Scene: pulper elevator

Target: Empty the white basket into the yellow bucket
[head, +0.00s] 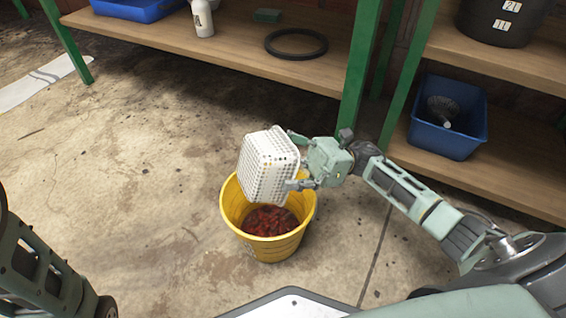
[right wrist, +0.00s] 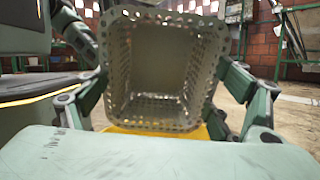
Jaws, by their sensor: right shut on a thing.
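The white basket (head: 265,165) is perforated and is held tipped on its side above the yellow bucket (head: 275,250). My right gripper (head: 294,162) is shut on the basket, with its fingers on either side of it. In the right wrist view the basket (right wrist: 158,70) shows its open inside, which looks empty, between the two fingers. The yellow bucket stands on the floor and holds a heap of dark red pieces (head: 270,219). A bit of yellow (right wrist: 150,132) shows below the basket in the right wrist view. My left arm shows at the lower left, but its gripper is out of view.
A wooden shelf with green legs (head: 200,45) stands behind, with a white bottle (head: 202,18) and a black ring (head: 296,43). A blue bin (head: 448,117) sits on the right shelf. The concrete floor left of the bucket is clear.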

